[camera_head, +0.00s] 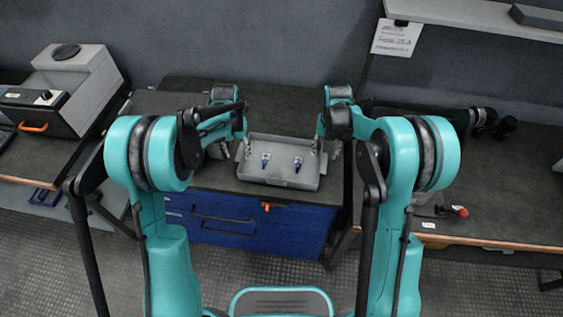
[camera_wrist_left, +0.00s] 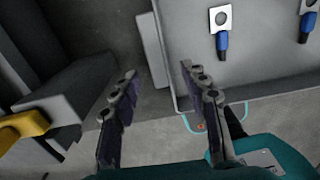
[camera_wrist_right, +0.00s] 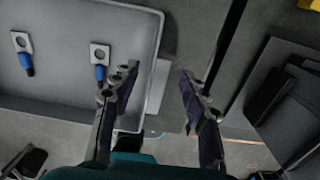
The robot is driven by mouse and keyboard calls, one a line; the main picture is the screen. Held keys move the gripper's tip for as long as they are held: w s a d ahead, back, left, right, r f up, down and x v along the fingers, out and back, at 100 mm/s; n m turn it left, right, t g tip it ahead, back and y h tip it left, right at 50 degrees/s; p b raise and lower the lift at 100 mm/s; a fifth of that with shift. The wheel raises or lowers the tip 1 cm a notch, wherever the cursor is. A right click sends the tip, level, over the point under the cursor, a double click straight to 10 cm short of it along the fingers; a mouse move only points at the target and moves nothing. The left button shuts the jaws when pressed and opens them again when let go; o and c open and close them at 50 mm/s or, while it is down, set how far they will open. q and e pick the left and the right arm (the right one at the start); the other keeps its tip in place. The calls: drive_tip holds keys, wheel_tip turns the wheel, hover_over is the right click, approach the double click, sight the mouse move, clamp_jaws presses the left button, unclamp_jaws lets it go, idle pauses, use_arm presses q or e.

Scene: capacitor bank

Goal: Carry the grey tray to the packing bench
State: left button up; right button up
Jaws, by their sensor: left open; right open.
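The grey tray (camera_head: 280,180) lies on a dark bench top, with two blue-sleeved lugs (camera_head: 265,160) (camera_head: 297,164) in it. My left gripper (camera_head: 238,147) is at the tray's left end. In the left wrist view my open left gripper (camera_wrist_left: 158,82) points at the tray's left edge, with a grey side tab (camera_wrist_left: 152,50) ahead between its fingers. My right gripper (camera_head: 321,145) is at the tray's right end. In the right wrist view my right gripper (camera_wrist_right: 157,88) is open, with the right side tab (camera_wrist_right: 157,88) between its fingers. Contact with the tabs cannot be told.
Blue drawers (camera_head: 235,222) are under the bench top. A grey box-shaped device (camera_head: 80,85) stands on a left bench. A dark right bench (camera_head: 500,195) carries a small red-ended item (camera_head: 460,211). A shelf (camera_head: 480,15) hangs at the upper right. Metal floor lies in front.

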sight(238, 156)
use_arm(q)
drive_tip(key=shift+f, duration=1.85)
use_arm(e)
drive_tip(key=shift+f, duration=1.85)
use_arm(q)
clamp_jaws()
use_arm(e)
clamp_jaws()
